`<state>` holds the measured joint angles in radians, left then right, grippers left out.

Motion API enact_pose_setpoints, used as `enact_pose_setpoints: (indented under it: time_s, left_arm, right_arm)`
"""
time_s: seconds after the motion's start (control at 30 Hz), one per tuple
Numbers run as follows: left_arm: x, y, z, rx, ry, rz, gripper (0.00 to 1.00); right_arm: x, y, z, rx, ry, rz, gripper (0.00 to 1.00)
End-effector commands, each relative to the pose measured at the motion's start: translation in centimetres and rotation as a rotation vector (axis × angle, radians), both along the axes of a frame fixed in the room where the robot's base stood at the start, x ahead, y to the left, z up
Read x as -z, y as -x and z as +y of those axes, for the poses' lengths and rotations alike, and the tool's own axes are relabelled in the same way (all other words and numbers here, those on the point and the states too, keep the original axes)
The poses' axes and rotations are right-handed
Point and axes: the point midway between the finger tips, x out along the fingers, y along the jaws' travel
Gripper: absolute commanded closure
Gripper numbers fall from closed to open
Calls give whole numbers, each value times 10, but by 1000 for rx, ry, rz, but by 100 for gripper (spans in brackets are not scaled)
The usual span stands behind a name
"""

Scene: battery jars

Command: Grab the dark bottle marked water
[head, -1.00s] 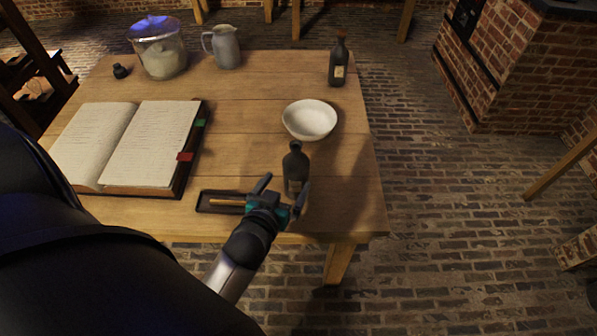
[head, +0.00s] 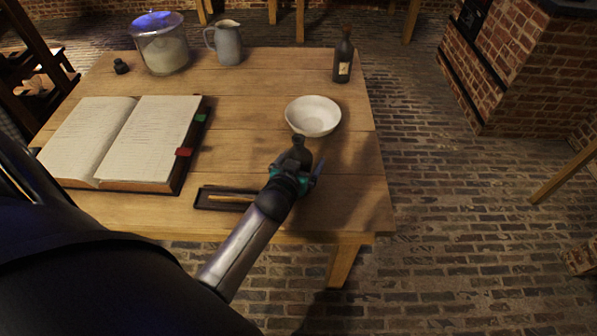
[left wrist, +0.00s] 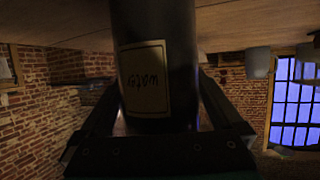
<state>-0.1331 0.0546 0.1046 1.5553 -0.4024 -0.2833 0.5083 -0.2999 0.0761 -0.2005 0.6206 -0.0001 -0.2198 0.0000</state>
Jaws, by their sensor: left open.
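The dark bottle marked water (head: 299,152) stands upright near the front of the wooden table. My left gripper hides most of it in the head view. In the left wrist view the bottle (left wrist: 153,75) fills the middle, upside down in the picture, its cream label reading "water". My left gripper (head: 302,172) is open, with one finger on each side of the bottle's body. In the left wrist view the fingers (left wrist: 161,92) flank the bottle; I cannot tell whether either touches it. My right gripper is not in view.
A white bowl (head: 313,116) stands just behind the bottle. A second dark bottle (head: 343,60) is at the far right. A pen tray (head: 222,207) and open book (head: 122,142) lie left. A jug (head: 228,45), glass jar (head: 163,52) and small ink pot (head: 121,67) stand behind.

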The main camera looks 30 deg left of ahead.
Motion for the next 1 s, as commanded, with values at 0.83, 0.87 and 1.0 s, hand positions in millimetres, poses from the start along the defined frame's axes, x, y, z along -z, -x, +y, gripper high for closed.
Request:
enact_pose_setpoints:
  time_s: [0.83,0.87,1.0]
  left_arm:
    - [0,-1,0,0,0,1,66]
    - [0,-1,0,0,0,1,70]
    - [1,-1,0,0,0,1,86]
  right_arm:
    - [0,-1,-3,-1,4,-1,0]
    - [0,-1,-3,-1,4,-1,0]
    - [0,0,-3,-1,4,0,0]
